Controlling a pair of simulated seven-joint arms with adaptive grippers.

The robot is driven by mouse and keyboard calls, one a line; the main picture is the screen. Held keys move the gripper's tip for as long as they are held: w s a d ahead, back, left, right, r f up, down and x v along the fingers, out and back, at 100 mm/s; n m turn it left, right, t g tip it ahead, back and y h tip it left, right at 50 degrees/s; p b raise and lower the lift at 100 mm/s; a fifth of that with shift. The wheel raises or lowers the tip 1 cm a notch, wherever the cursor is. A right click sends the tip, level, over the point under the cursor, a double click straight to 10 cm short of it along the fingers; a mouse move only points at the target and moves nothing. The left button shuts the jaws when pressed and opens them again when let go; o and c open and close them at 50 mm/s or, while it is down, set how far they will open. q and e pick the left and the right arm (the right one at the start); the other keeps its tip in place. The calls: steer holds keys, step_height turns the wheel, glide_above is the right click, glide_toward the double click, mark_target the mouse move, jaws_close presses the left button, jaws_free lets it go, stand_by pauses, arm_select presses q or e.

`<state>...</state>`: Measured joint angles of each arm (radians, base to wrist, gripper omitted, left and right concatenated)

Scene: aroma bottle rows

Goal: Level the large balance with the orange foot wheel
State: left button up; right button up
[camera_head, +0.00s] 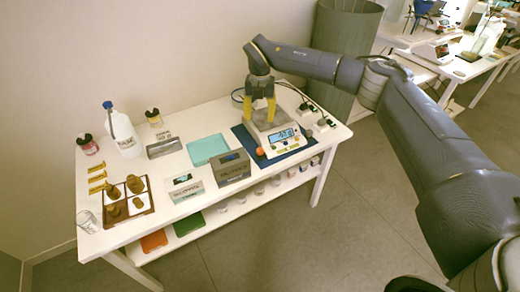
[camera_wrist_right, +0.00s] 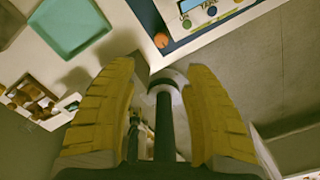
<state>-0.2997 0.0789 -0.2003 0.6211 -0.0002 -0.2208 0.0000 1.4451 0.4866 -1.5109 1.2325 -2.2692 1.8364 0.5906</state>
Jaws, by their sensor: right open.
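The large balance (camera_head: 285,147) is white with a lit blue display and stands on a dark blue mat (camera_head: 303,158) at the right end of the white table. Its orange foot wheel (camera_head: 259,151) shows at its front left corner. The wheel (camera_wrist_right: 161,40) and part of the balance (camera_wrist_right: 211,12) also show at the top of the right wrist view. My right gripper (camera_head: 260,113) has yellow fingers pointing down over the back of the balance, apart from the wheel. In the wrist view the right gripper (camera_wrist_right: 160,85) is open and nothing is between its fingers. My left gripper is not in view.
Left of the mat are a grey box (camera_head: 231,170) and a teal tray (camera_head: 209,149). Power sockets (camera_head: 322,125) and cables lie right of the balance.

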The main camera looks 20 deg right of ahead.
mark_target(260, 150)
steer(key=f+n, duration=0.2)
steer(key=f, duration=0.3)
steer(key=f+n, duration=0.2)
steer(key=f, duration=0.4)
steer(key=f+n, duration=0.2)
steer(key=f, duration=0.4)
steer(key=shift+s+f, duration=0.15)
steer(key=shift+s, duration=0.15)
jaws_close()
stand_by(0.4)
